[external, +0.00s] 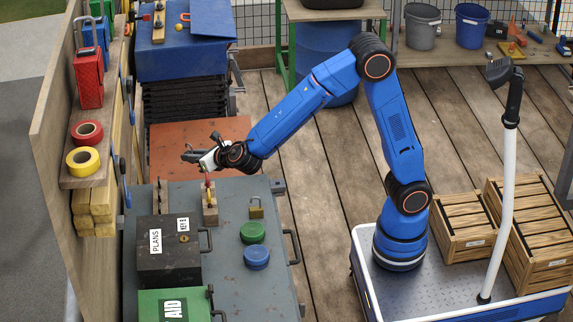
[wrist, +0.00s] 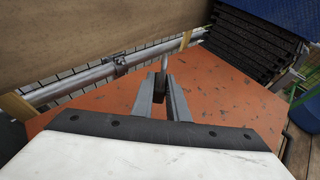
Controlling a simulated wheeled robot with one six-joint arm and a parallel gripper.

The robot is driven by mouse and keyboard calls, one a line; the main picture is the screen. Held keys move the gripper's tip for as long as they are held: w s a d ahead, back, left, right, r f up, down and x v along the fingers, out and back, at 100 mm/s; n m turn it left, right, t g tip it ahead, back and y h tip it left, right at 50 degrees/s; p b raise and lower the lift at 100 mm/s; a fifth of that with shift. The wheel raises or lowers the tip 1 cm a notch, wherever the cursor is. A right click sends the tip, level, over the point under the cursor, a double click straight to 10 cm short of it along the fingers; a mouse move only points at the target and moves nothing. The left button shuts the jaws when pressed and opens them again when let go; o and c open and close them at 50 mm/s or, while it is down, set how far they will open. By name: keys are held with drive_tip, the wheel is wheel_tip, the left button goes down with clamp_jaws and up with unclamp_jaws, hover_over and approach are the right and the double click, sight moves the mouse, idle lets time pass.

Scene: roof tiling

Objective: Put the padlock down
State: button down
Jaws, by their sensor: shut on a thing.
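My gripper (external: 190,156) is over the orange surface beyond the grey bench. In the wrist view its jaws (wrist: 160,98) are shut on a small dark thing (wrist: 159,82), with a thin grey metal part at its far side. The jaws hide most of it, and I cannot tell whether it is a padlock. A small brass padlock (external: 256,209) rests on the grey bench top (external: 222,271), to the right of the wooden block and apart from my gripper.
A wooden block (external: 210,209) with a red-topped piece stands below my gripper. A black box (external: 160,263) labelled PLANS, a green AID box (external: 165,306), and green (external: 253,232) and blue (external: 256,257) round lids are on the bench. A tall wooden panel borders the left.

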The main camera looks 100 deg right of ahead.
drive_tip(key=shift+f, duration=4.4)
drive_tip(key=shift+f, duration=0.1)
drive_tip(key=c, duration=1.7)
unclamp_jaws()
